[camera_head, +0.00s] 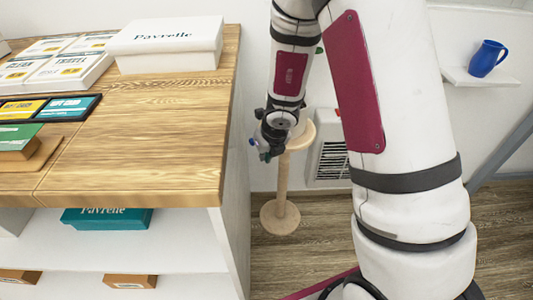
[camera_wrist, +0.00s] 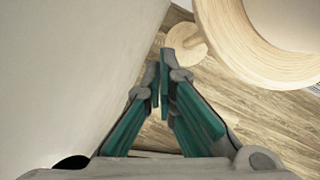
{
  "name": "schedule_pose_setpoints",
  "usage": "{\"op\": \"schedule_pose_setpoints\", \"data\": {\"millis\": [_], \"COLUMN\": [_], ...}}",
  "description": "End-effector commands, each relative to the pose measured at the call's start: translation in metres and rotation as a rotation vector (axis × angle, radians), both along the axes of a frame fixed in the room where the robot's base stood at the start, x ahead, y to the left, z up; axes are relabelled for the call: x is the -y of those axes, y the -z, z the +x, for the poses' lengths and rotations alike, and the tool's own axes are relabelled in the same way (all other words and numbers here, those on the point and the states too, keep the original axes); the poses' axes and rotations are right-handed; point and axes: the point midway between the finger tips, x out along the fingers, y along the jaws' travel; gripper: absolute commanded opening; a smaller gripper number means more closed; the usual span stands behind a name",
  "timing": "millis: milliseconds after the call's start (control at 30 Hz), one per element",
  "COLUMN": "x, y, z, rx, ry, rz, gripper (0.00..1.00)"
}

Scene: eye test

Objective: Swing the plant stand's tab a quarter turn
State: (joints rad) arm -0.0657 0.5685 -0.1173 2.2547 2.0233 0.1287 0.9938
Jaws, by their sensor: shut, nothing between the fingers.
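The plant stand (camera_head: 282,185) is a pale wooden post on a round base, partly hidden behind my arm. Its round top (camera_head: 304,136) shows just right of my gripper (camera_head: 263,150). In the wrist view, the stand's thick wooden rim (camera_wrist: 240,50) with a white surface inside it fills the upper right, and its round base (camera_wrist: 185,42) shows lower down. My gripper (camera_wrist: 163,72) is shut and empty, with teal fingers, left of the rim and apart from it in the picture. I cannot make out the stand's tab in either view.
A wooden-topped counter (camera_head: 150,150) with a white side stands close on the left; a pale panel (camera_wrist: 70,70) fills the left of the wrist view. A white box (camera_head: 168,45) sits on the counter. A wall vent (camera_head: 328,160) is behind the stand. A blue jug (camera_head: 487,59) stands on a shelf.

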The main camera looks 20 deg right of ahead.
Motion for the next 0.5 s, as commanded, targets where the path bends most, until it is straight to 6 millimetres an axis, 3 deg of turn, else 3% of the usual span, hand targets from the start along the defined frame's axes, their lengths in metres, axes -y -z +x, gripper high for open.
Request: {"op": "schedule_pose_setpoints", "data": {"millis": [33, 200, 500], "x": [-0.001, -0.003, -0.006], "y": [0.011, 0.004, 0.005], "z": [0.003, 0.026, 0.042], "rx": [-0.001, 0.001, 0.001], "ry": [-0.001, 0.002, 0.000], "rz": [0.000, 0.001, 0.001], "gripper": [0.00, 0.00, 0.00]}}
